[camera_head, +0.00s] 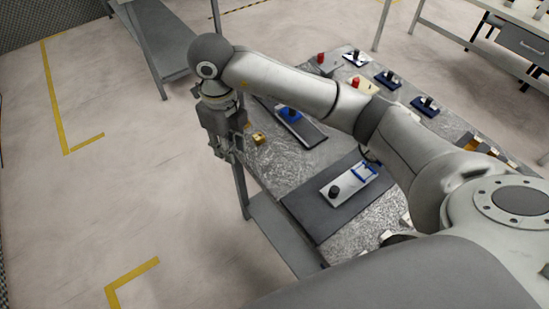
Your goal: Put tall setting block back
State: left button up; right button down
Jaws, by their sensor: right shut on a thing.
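My left gripper is not in view.
The metal-topped table (292,172) holds a dark tray with a blue-marked piece (290,115), a grey mat (305,207) with a black-knobbed plate (346,187), and several knobbed fixtures at the back. My right arm crosses above it. Floor on the left is clear.

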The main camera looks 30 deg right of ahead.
jog(key=m, duration=0.2)
jog(key=a+m, duration=0.1)
jog(key=shift+w+f+m, duration=0.25)
jog(key=shift+w+m, duration=0.05)
jog(key=shift+m, duration=0.1)
jog(key=shift+w+d+f+m, duration=0.1)
jog(key=shift+d+f+m, duration=0.05)
jog(key=shift+d+m, duration=0.15)
jog(key=d+f+p, duration=0.3)
jog(key=d, duration=0.5)
jog(key=p, duration=0.2)
send_over(277, 161)
jog(key=a, duration=0.1)
notch_tip(277, 161, down, 5)
jog(key=shift+a+f, duration=0.1)
jog(key=shift+d+f, duration=0.4)
jog(key=shift+f, duration=0.1)
jog(key=f+p, duration=0.1)
jog(key=f, duration=0.2)
jog(key=shift+d+p, duration=0.2)
jog(key=shift+p, duration=0.15)
jog(key=shift+f, duration=0.2)
